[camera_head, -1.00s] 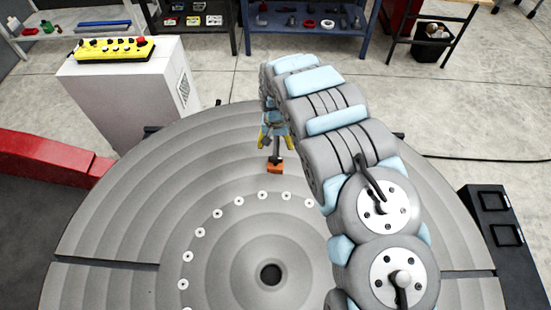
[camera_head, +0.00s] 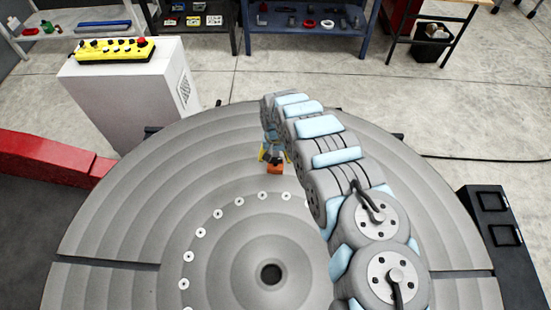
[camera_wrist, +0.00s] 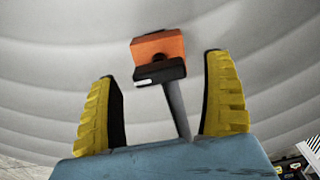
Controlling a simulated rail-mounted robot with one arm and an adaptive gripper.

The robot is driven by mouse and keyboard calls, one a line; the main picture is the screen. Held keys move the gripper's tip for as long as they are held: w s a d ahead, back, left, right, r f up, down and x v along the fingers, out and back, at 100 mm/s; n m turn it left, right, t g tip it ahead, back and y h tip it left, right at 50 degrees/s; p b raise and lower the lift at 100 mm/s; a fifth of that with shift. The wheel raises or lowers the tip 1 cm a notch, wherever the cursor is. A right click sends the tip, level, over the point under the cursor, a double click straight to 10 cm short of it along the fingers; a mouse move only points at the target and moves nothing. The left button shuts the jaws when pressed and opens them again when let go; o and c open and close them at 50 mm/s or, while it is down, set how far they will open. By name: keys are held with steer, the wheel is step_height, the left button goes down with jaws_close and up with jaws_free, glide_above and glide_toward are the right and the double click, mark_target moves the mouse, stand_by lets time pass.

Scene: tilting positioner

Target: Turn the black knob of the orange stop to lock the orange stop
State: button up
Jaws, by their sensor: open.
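The orange stop (camera_head: 275,169) sits on the grey round table, beyond the ring of white-rimmed holes. In the wrist view the orange stop (camera_wrist: 158,46) is ahead, near the top centre. A black part, which looks like the black knob (camera_wrist: 160,72), is on its near side. A grey rod (camera_wrist: 177,108) runs from it down toward my palm. My gripper (camera_wrist: 161,68) is open, with one yellow finger on each side of the rod and a gap to both. In the head view my gripper (camera_head: 275,157) is right by the stop, mostly hiding the rod.
The ribbed round table (camera_head: 130,230) is clear around the stop. A white cabinet (camera_head: 125,100) with a yellow control box (camera_head: 112,50) stands at the left. A red beam (camera_head: 50,158) lies at the left edge. Shelves (camera_head: 300,38) stand behind.

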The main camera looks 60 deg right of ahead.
steer(key=shift+f, duration=0.55)
steer(key=c, duration=1.2)
